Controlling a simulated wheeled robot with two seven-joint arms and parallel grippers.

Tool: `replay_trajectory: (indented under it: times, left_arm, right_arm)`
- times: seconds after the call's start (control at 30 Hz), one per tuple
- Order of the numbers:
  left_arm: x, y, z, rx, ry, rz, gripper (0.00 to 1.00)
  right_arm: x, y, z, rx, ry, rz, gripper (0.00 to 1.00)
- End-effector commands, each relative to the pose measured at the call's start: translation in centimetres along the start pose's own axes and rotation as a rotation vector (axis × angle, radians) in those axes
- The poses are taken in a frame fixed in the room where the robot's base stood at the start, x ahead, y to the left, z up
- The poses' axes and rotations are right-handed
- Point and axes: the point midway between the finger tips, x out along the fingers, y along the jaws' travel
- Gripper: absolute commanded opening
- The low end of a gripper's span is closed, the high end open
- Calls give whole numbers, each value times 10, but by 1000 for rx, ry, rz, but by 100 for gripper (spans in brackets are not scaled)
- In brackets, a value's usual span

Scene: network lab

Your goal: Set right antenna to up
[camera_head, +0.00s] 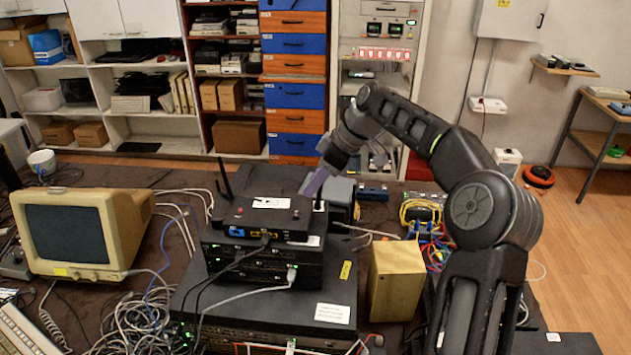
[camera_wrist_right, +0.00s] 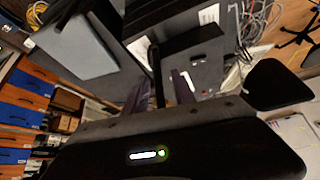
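The black router (camera_head: 262,222) sits on top of a stack of network devices. Its left antenna (camera_head: 225,180) stands up, tilted to the left. Its right antenna (camera_head: 320,190) stands about upright at the router's right side, partly hidden by my right gripper (camera_head: 316,183). In the right wrist view the right antenna (camera_wrist_right: 157,75) shows as a dark rod between the two fingers of my right gripper (camera_wrist_right: 159,92). The fingers are apart, with gaps to the rod visible. My left gripper is not in view.
A beige monitor (camera_head: 80,233) stands to the left, with loose cables (camera_head: 135,320) in front of it. A tan box (camera_head: 395,282) stands right of the device stack (camera_head: 265,310). A grey box (camera_wrist_right: 75,40) is close to the gripper in the wrist view.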

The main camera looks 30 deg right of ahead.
Motion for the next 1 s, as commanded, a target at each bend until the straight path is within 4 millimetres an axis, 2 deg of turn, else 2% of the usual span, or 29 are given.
replay_trajectory:
  times: [0.37,0.67,0.73,0.83,1.0]
  left_arm:
    - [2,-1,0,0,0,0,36]
    - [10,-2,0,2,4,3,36]
    - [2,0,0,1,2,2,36]
    - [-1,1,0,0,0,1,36]
    - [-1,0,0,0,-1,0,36]
  right_arm:
    - [-7,0,0,0,0,1,32]
    - [-51,1,0,0,1,3,32]
    - [-66,0,-2,1,-2,3,32]
    - [-75,0,-2,-1,0,2,32]
    - [-78,0,0,0,1,0,32]
